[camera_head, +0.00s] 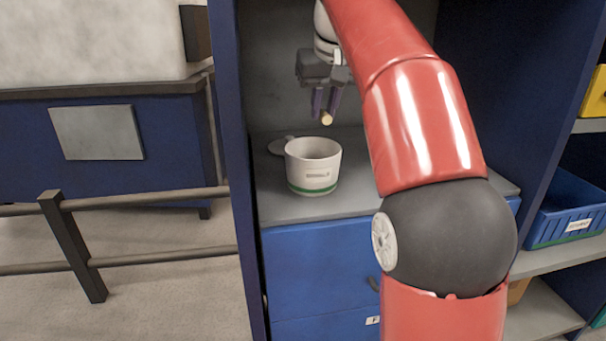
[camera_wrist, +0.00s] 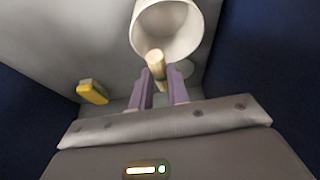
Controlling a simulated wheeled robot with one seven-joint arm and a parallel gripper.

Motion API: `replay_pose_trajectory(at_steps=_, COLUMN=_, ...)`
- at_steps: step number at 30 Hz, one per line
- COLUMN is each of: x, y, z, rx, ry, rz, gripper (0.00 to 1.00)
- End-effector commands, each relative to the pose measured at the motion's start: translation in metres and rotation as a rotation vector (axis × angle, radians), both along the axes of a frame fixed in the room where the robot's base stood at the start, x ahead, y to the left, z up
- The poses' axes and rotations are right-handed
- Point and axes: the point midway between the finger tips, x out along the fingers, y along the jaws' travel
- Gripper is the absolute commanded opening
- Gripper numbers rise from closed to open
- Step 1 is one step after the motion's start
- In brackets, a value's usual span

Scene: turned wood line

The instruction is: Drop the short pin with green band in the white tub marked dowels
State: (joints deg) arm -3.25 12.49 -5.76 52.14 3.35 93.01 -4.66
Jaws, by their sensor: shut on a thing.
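The white tub (camera_head: 313,165) with a green stripe at its base and a small label stands upright on the grey shelf. Its lettering is too small to read surely. Its open mouth also shows in the wrist view (camera_wrist: 193,22). My gripper (camera_head: 327,112) is above the tub, shut on a short pale wooden pin (camera_head: 327,118). In the wrist view the pin (camera_wrist: 155,62) is held between the purple fingertips (camera_wrist: 159,82), its end overlapping the near part of the tub's mouth in the picture. No green band can be made out on the pin.
The shelf (camera_head: 280,205) sits in a blue cabinet with side walls close on both sides. A yellow block (camera_wrist: 92,92) lies left of the gripper in the wrist view. A round grey lid-like disc (camera_head: 282,146) lies behind the tub. A blue bin (camera_head: 570,212) is at right.

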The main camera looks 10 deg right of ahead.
Motion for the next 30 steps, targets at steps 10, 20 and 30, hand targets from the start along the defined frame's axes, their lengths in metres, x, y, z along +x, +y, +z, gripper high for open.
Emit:
replay_pose_trajectory(at_steps=10, x=0.000, y=0.000, z=-0.040, rx=0.000, ry=0.000, rz=0.000, gripper=0.00)
replay_pose_trajectory(at_steps=20, x=0.000, y=0.000, z=-0.059, rx=0.000, ry=0.000, rz=0.000, gripper=0.00)
replay_pose_trajectory(at_steps=30, x=0.000, y=0.000, z=-0.057, rx=0.000, ry=0.000, rz=0.000, gripper=0.34)
